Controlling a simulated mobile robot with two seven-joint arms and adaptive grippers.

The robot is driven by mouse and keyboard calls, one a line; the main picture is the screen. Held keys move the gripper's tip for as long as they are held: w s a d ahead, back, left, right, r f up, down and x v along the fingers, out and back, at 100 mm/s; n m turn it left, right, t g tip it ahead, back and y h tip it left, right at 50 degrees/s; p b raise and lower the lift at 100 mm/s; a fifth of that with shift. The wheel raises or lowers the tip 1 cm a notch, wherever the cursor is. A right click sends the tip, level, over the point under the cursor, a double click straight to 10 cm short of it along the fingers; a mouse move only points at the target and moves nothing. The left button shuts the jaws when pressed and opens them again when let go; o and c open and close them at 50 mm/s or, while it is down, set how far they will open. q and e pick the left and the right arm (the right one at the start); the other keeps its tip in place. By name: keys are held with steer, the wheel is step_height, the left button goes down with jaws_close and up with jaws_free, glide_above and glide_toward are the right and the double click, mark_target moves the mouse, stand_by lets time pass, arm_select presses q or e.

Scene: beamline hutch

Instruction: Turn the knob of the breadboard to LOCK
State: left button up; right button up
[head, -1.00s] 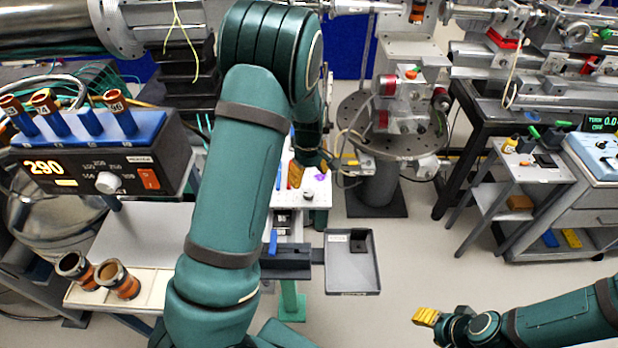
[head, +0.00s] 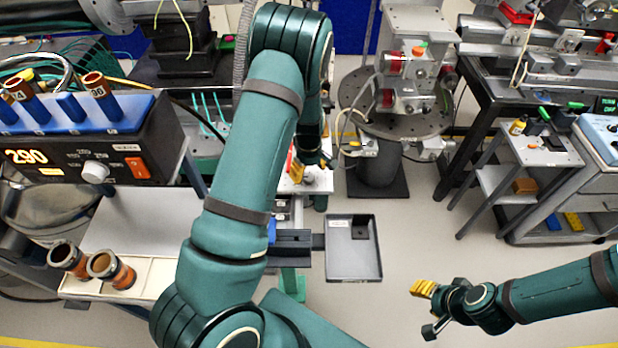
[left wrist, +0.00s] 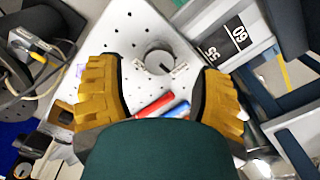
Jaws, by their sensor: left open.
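The white breadboard (head: 322,185), a plate with rows of holes, is partly hidden behind my left arm in the head view. It fills the middle of the left wrist view (left wrist: 135,25). Its round grey knob (left wrist: 159,61) stands on it with small labels beside it, too small to read. My left gripper (left wrist: 161,72) is open, its yellow-padded fingers apart on either side of the knob in that view; I cannot tell its height above it. In the head view the left gripper (head: 312,160) is over the breadboard. My right gripper (head: 424,290) is at the lower right, away from the breadboard; its opening is unclear.
A red and a blue rod-like item (left wrist: 154,105) lie near the knob. A dark tray (head: 353,262) is in front of the breadboard. The heater box (head: 75,150) and two copper-coloured cups (head: 112,268) are at left. Open floor lies right of the tray.

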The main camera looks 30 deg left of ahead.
mark_target(309, 177)
arm_select(q)
steer(key=shift+f, duration=1.75)
jaws_close()
